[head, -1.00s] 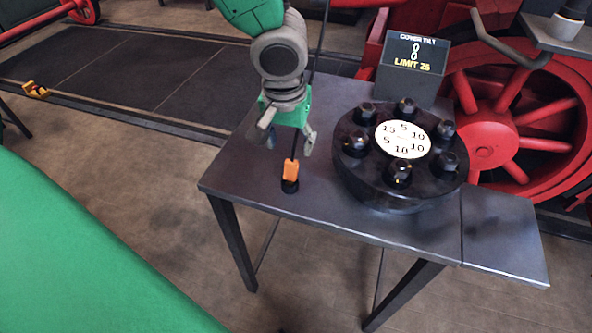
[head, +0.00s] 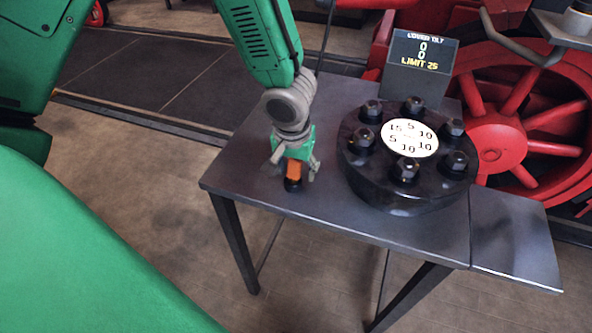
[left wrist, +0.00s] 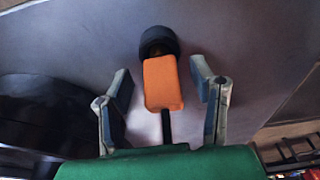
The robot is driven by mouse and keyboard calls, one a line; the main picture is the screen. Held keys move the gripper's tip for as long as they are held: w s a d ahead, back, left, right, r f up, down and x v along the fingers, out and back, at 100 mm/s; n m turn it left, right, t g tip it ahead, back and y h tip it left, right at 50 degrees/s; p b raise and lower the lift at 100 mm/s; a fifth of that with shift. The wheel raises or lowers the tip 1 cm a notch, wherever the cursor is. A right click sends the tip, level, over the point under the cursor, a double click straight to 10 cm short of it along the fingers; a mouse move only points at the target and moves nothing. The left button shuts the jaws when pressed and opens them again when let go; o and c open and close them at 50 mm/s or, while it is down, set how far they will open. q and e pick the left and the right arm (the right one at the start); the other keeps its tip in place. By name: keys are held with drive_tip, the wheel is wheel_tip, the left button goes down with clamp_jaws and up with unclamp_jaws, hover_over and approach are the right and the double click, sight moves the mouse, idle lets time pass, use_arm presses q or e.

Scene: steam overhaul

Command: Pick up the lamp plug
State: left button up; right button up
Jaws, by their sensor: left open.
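The lamp plug (head: 294,169) is a small orange block with a dark cable, standing in a black round base (head: 293,185) near the table's front left. My left gripper (head: 293,172) is lowered around the plug from above, fingers open. In the left wrist view the orange plug (left wrist: 163,84) lies between the two spread fingers, with a visible gap on each side. The black base (left wrist: 158,42) shows beyond it, and the cable runs back toward my palm. My right gripper is not in view.
A black round cover (head: 405,185) with several nuts and a numbered white disc (head: 410,139) stands right of my left gripper. The table's front left top (head: 240,180) is clear. Red wheels stand behind.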

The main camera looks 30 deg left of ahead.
use_arm(q)
drive_tip(key=c, duration=0.9)
clamp_jaws()
drive_tip(key=shift+a, duration=0.15)
wheel_tip(320, 180, up, 10)
drive_tip(key=p, duration=0.2)
drive_tip(key=shift+p, duration=0.3)
